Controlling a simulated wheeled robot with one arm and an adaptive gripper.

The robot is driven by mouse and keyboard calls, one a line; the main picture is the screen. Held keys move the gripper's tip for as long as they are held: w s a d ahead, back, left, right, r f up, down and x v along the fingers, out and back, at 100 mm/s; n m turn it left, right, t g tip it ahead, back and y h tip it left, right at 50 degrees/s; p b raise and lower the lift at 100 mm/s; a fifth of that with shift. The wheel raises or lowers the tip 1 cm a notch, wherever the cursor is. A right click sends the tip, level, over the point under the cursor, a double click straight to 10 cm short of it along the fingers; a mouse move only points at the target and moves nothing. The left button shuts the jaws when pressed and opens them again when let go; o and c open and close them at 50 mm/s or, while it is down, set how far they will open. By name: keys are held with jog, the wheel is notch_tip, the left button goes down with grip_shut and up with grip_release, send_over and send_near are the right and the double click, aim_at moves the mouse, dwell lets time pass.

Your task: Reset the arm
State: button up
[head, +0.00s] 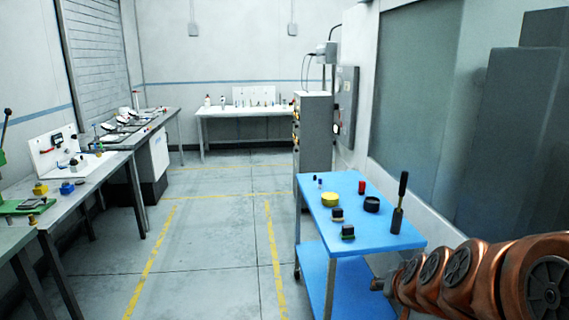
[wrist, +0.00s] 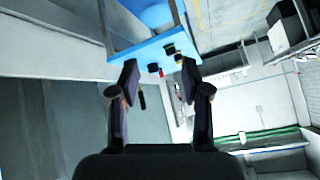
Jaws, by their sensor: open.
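My copper-coloured arm reaches in from the lower right of the head view; the jaws do not show clearly there. In the wrist view my gripper (wrist: 158,82) is open, its two dark fingers apart with nothing held between them. Beyond the fingers, the blue cart (wrist: 128,55) shows tilted in the picture, with a few small items on it. In the head view my arm is at the right front corner of the blue cart (head: 376,222).
The cart carries a yellow roll (head: 330,199), a black roll (head: 371,204), a red cylinder (head: 362,187) and a dark-handled tool (head: 400,200). Workbenches (head: 95,170) line the left, a white table (head: 250,108) the back. A grey cabinet (head: 313,140) stands behind the cart. The marked floor lane (head: 215,230) is clear.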

jog(key=s+a+f+n+g, duration=0.2)
jog(key=s+g, duration=0.3)
jog(key=s, duration=1)
jog(key=s+a+f+n+g, duration=0.1)
jog(key=s+a+g, duration=0.2)
jog(key=s, duration=1.2)
jog(key=g, duration=0.2)
jog(key=shift+f+n+g, duration=0.3)
jog(key=shift+f+n, duration=0.05)
jog(key=shift+n, duration=0.05)
jog(key=shift+c, duration=0.5)
jog(key=shift+d, duration=0.1)
